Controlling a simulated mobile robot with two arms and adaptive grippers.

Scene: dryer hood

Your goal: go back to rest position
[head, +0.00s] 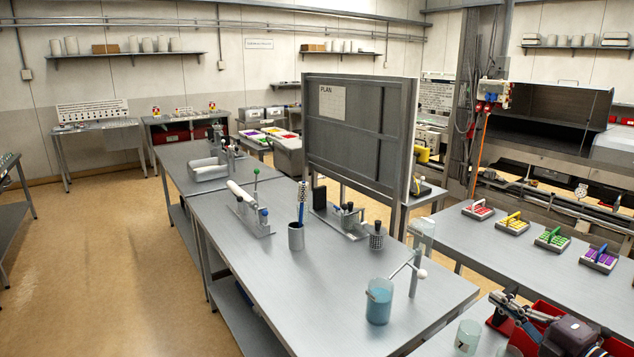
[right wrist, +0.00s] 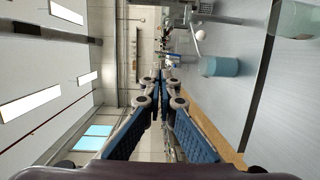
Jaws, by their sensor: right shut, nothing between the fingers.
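My right gripper (head: 504,303) is at the lower right of the head view, over the corner where a red bin (head: 522,340) shows partly behind it. In the right wrist view its two blue fingers (right wrist: 165,84) meet at the tips, with nothing between them. That view is turned on its side, with the ceiling at left and the table at right. The gripper is apart from the blue beaker (head: 379,302) on the grey table. My left gripper is not in the head view.
The long grey table (head: 300,290) holds a blue brush in a cup (head: 296,237) and metal stands. A pale cup (head: 467,336) stands close left of my right gripper. A grey plan board (head: 357,130) rises behind. Several coloured trays (head: 478,210) sit at right. The floor at left is clear.

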